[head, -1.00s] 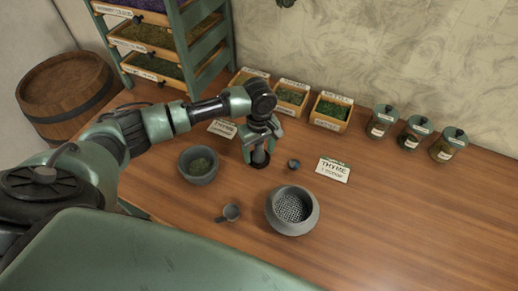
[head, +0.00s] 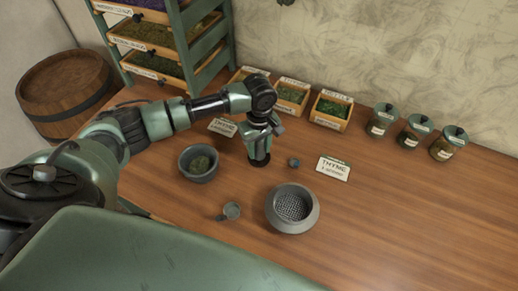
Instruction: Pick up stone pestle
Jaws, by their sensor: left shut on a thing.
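My left gripper (head: 259,153) points down at the table behind the two bowls, shut on the stone pestle. The fingers hide most of the pestle (head: 260,160), so only a little dark grey shows between them. A dark round base is at the fingertips, and I cannot tell if the pestle touches it. The grey stone mortar (head: 198,176) with green herb inside stands just left of the gripper. My right gripper is not in view.
A grey bowl with a mesh (head: 292,222), a small cup with a handle (head: 231,211) and a small dark knob-like piece (head: 293,162) are nearby. The right of the table is clear.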

